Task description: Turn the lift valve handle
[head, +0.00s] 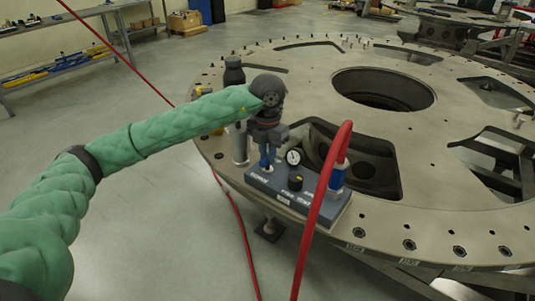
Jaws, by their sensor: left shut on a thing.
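A dark valve block (290,199) sits at the near left edge of the round turret plate (420,215). It carries a round white gauge (293,157), a small dark knob (295,182) and a blue fitting with a red hose. My right gripper does not show.
A red hose (318,200) arches up from the blue fitting and drops in front of the plate. A dark-topped grey cylinder (238,140) stands just left of my gripper. The plate has a large round hole and several cutouts.

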